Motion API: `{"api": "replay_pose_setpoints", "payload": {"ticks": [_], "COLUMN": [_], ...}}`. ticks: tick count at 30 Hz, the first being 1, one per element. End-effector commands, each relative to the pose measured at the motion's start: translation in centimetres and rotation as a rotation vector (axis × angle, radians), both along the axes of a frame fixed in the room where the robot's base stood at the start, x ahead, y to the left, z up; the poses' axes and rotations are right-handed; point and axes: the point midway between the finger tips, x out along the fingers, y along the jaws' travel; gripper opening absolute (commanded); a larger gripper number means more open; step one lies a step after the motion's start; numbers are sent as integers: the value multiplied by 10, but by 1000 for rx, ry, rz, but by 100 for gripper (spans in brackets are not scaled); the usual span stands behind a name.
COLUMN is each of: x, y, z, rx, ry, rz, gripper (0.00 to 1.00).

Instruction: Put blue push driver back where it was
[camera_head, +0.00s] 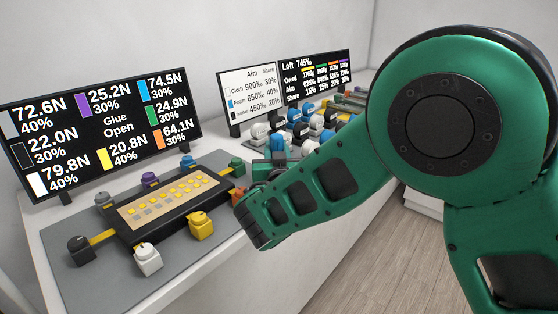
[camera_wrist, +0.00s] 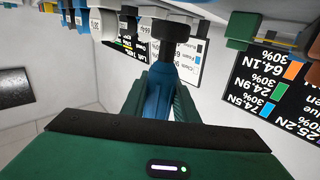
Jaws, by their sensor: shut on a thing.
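My gripper (camera_head: 268,168) is shut on a blue push driver (camera_head: 277,143), held upright in the air beside the far right end of the grey mat. In the wrist view the driver's blue body (camera_wrist: 160,92) sits between my gripper's fingers (camera_wrist: 160,100), and its dark wide end (camera_wrist: 171,31) points away from my palm. My forearm hides part of the table behind it. Another blue block (camera_head: 188,161) stands at the back edge of the black-framed board (camera_head: 128,235).
The board's other coloured blocks include a purple one (camera_head: 149,179), a yellow one (camera_head: 201,226) and a white one (camera_head: 148,259). Several white, blue and black pieces (camera_head: 316,125) stand farther along the table. Black display (camera_head: 100,130) and white display (camera_head: 248,95) stand behind.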

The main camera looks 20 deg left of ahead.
Motion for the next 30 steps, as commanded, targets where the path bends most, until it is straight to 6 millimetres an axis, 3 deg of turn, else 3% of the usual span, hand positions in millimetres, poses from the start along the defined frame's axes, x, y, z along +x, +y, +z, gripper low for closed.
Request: {"api": "replay_pose_setpoints", "payload": {"ticks": [6,18,19,21,30], "x": [0,0,0,0,0], "y": [1,0,0,0,0], "z": [-29,-34,-35,-34,-33], "rx": [-3,-2,-1,-2,-1], "ry": [1,0,1,1,1], "rz": [1,0,0,0,0], "gripper": [0,0,34,45,45]}}
